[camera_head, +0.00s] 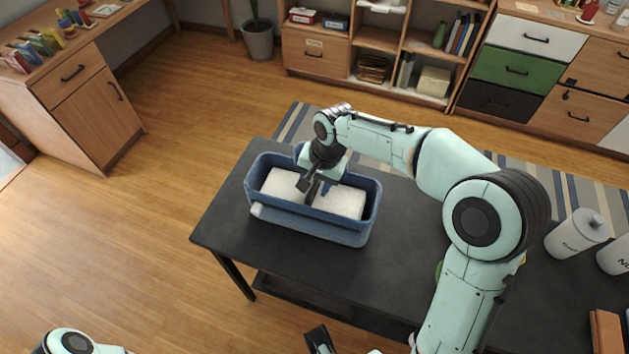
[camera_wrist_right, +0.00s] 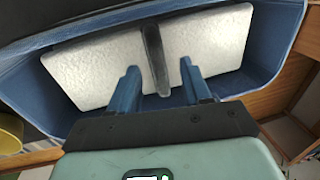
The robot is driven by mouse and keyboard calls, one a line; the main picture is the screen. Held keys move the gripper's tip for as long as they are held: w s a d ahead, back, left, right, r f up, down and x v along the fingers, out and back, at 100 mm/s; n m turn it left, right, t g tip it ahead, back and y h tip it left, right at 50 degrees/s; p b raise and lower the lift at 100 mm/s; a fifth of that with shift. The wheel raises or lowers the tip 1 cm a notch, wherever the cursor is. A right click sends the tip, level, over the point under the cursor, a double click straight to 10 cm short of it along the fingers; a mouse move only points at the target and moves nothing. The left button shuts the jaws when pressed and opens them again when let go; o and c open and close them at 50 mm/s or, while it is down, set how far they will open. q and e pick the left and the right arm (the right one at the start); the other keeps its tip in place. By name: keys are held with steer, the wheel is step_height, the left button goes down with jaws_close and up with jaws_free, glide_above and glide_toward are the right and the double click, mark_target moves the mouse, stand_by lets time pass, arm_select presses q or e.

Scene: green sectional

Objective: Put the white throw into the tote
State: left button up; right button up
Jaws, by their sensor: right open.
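The blue tote (camera_head: 310,228) stands on the dark table. The white throw (camera_head: 344,203) lies inside it as a flat, folded block, below the rim. My right gripper (camera_head: 316,190) points down over the tote's middle, open. In the right wrist view, its two blue fingers (camera_wrist_right: 158,78) are spread apart over the throw (camera_wrist_right: 95,72), with nothing held between them. A dark strap-like bar (camera_wrist_right: 155,55) crosses in front of the throw there. The tote wall (camera_wrist_right: 285,40) surrounds the throw. At the bottom edge of the head view, part of my left gripper (camera_head: 320,340) shows, mostly cut off.
The dark table (camera_head: 285,262) is bare in front of the tote. White canisters (camera_head: 577,235) and a brown item (camera_head: 605,330) stand at its right. A desk (camera_head: 95,110) is at the left, and shelves with drawers (camera_head: 515,72) line the back.

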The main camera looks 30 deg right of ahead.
steer(key=shift+r, duration=0.35)
arm_select(q)
step_height(320, 180, up, 2)
steer(key=shift+w+r+p, duration=0.1)
steer(key=shift+p, duration=1.05)
arm_select(e)
step_height(320, 180, up, 12)
steer(key=s+d, duration=0.1)
steer(key=s, duration=0.1)
steer(key=shift+d+r, duration=0.25)
steer(key=shift+d, duration=0.15)
